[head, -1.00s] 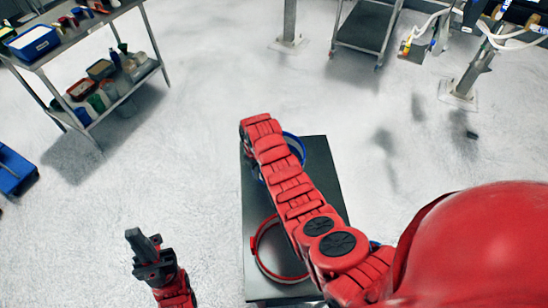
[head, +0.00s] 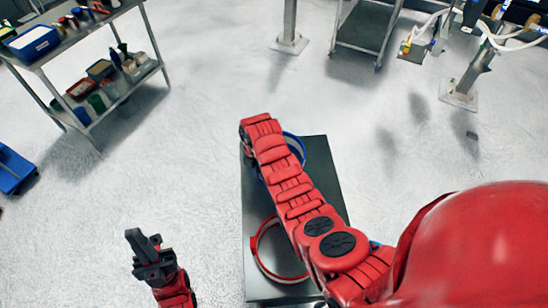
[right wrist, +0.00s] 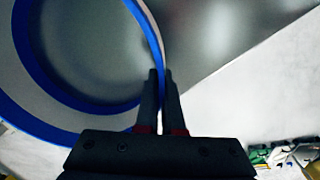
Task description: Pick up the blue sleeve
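The blue sleeve (head: 298,145) is a blue and pale ring at the far end of the dark table, partly hidden behind my right arm in the head view. In the right wrist view the sleeve (right wrist: 50,105) fills the left side, and its right wall runs down between my fingers. My right gripper (right wrist: 161,73) has its two fingers close together, shut on that wall. The head view hides this gripper behind the arm. My left gripper (head: 144,238) is over the floor left of the table, apart from the sleeve; its finger gap is unclear.
The dark table (head: 322,160) stands under my right arm. A red ring (head: 262,262) lies at its near end, partly covered by the arm. A shelf cart (head: 95,40) with bottles and bins stands at the upper left. Floor around the table is clear.

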